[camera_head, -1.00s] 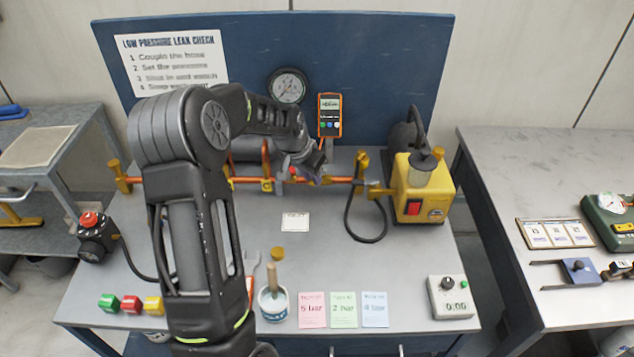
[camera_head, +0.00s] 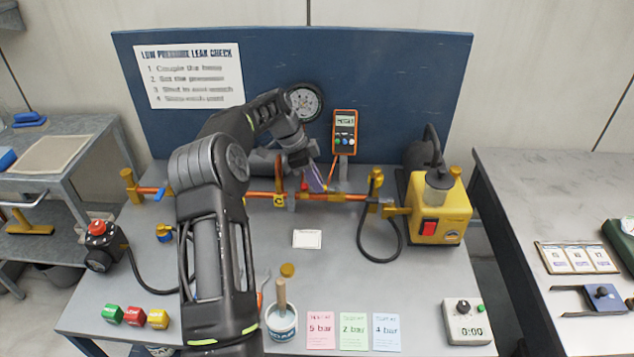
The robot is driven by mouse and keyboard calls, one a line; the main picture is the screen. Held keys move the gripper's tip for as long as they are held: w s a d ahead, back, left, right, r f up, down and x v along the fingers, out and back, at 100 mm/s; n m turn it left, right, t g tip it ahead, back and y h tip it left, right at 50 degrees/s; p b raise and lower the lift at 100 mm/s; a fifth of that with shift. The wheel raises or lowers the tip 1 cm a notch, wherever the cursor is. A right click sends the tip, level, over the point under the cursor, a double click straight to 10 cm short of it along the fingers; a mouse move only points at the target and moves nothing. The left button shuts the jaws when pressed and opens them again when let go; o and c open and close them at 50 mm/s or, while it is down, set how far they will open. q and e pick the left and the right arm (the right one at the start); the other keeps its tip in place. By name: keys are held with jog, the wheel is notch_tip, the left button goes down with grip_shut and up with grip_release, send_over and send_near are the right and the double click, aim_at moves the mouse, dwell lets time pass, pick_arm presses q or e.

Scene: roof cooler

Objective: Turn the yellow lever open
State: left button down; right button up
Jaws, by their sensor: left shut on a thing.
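My left gripper (camera_head: 315,179) is at the copper pipe (camera_head: 340,196) behind the middle of the bench, its fingers pointing down. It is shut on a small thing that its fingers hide. A red part (camera_head: 305,187) shows on the pipe right beside the fingers. I cannot make out for certain which part is the yellow lever. A blue lever (camera_head: 160,194) is at the pipe's left end. My right gripper is out of view.
A yellow pump (camera_head: 437,212) with a black hose stands at the pipe's right end. An orange meter (camera_head: 345,132) and a gauge (camera_head: 304,101) are behind the gripper. A pot with a brush (camera_head: 281,322), colored cards (camera_head: 355,331) and a timer (camera_head: 467,321) are at the front.

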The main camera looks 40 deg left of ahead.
pick_arm(q)
jog(key=shift+w+a+m, duration=0.2)
jog(key=shift+w+m, duration=0.05)
jog(key=shift+m, duration=0.35)
jog(key=c, duration=1.4)
grip_release()
jog(key=shift+o, duration=0.2)
